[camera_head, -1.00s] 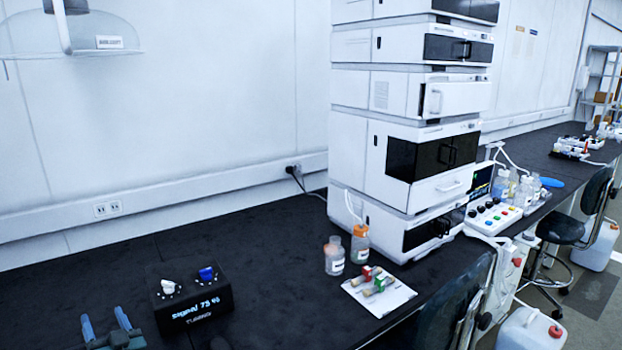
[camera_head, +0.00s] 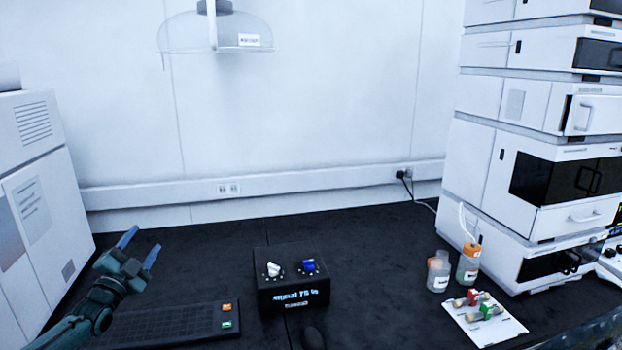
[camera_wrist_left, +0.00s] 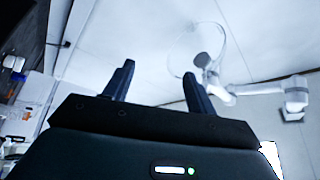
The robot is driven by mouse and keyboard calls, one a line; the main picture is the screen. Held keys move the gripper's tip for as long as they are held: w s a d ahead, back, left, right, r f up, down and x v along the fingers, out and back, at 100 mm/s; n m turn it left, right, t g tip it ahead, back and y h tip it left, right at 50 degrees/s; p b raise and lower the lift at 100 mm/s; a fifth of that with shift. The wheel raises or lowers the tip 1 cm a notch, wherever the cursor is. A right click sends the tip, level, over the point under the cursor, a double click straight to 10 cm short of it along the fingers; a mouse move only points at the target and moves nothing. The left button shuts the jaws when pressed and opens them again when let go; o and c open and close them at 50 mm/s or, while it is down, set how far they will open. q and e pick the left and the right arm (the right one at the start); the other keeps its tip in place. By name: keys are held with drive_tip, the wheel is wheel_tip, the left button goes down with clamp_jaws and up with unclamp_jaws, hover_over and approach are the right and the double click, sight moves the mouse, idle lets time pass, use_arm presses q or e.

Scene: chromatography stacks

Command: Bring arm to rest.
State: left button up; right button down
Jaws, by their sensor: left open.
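My left gripper (camera_head: 140,246) comes in from the lower left in the head view. Its two blue-tipped fingers are apart and point up, with nothing between them. It is in front of the white cabinet at the left and over the left part of the black bench. In the left wrist view the fingers (camera_wrist_left: 157,85) also stand apart and empty, with the wall and the clear hood behind them. My right gripper is in neither view.
A black box (camera_head: 292,290) with a white and a blue knob stands mid-bench. A dark keypad (camera_head: 165,322) lies left of it. Bottles (camera_head: 438,272) and a white tray (camera_head: 506,330) are at the right by the instrument stack (camera_head: 487,180). A clear hood (camera_head: 190,35) hangs above.

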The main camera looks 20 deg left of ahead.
use_arm(q)
drive_tip(key=s+d+f+m+g+h, duration=0.1)
drive_tip(key=s+d+f+g+h, duration=0.25)
drive_tip(key=d+f, duration=0.55)
drive_tip(key=s+d+f+m+g+h, duration=0.1)
drive_tip(key=s+d+f+g+h, duration=0.25)
drive_tip(key=d+f, duration=0.55)
drive_tip(key=s+d+f+g+y, duration=0.1)
drive_tip(key=s+d+f+g, duration=0.25)
drive_tip(key=s+d, duration=0.4)
drive_tip(key=s+d+f+g, duration=0.2)
drive_tip(key=s+d+f, duration=0.2)
drive_tip(key=s, duration=0.6)
drive_tip(key=d+n+t+h, duration=0.1)
drive_tip(key=d+n, duration=0.8)
drive_tip(key=d, duration=0.8)
drive_tip(key=shift+d+f+t, duration=0.2)
drive_tip(key=shift+f+t, duration=0.05)
drive_tip(key=shift+t, duration=0.1)
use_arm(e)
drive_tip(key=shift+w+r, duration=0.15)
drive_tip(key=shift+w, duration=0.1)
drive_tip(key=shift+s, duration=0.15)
